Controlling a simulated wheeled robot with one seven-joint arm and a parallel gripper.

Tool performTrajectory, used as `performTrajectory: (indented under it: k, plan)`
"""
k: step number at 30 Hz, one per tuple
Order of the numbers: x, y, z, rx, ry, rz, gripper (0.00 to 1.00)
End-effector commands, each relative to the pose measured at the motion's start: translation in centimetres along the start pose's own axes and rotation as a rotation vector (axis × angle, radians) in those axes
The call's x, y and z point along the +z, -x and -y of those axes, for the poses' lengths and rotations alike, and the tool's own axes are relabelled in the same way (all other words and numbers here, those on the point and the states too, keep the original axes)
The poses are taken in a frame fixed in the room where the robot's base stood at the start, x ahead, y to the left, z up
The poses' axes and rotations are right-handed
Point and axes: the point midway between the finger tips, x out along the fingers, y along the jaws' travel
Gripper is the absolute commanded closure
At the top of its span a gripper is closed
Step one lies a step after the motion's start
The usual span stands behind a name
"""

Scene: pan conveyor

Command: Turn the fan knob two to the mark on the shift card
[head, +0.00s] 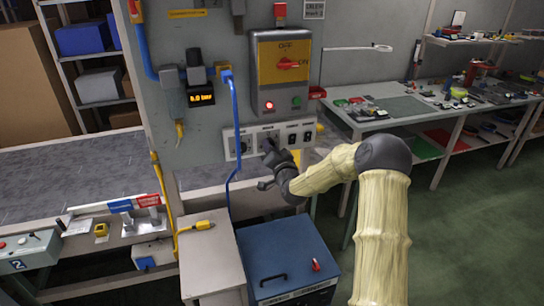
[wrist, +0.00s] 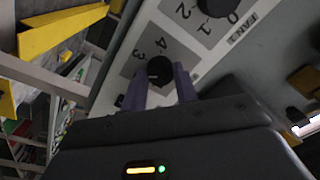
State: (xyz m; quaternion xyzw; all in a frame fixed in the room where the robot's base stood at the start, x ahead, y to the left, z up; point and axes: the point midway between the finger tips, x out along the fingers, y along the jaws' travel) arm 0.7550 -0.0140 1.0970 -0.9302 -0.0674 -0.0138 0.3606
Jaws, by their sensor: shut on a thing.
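The pale fan panel (head: 231,146) with several dark knobs sits low on the grey wall in the head view. My gripper (head: 270,150) reaches its second knob from the left. In the wrist view my gripper (wrist: 162,82) has its two purple fingers shut on a round black knob (wrist: 159,69). The numbers 3 and 4 show beside this knob; the rest of its dial is hidden.
A yellow switch box (head: 284,75) with a red handle is above the panel. A blue cable (head: 235,115) hangs at the panel's left. A blue box (head: 288,262) and a grey cabinet (head: 212,262) stand below. A workbench (head: 405,122) is at the right.

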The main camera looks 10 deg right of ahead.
Motion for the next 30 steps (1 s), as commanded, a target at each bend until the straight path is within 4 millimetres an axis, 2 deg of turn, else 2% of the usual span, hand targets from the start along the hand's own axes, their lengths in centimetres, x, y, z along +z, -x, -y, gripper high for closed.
performTrajectory:
  k: [9, 18, 30]
  plan:
    - [0.39, 0.07, -0.26, 0.016, -0.298, -0.016, 0.93]
    - [0.27, 0.06, -0.14, 0.029, -0.526, -0.029, 0.93]
    - [0.19, 0.04, 0.03, 0.035, -0.639, -0.034, 0.93]
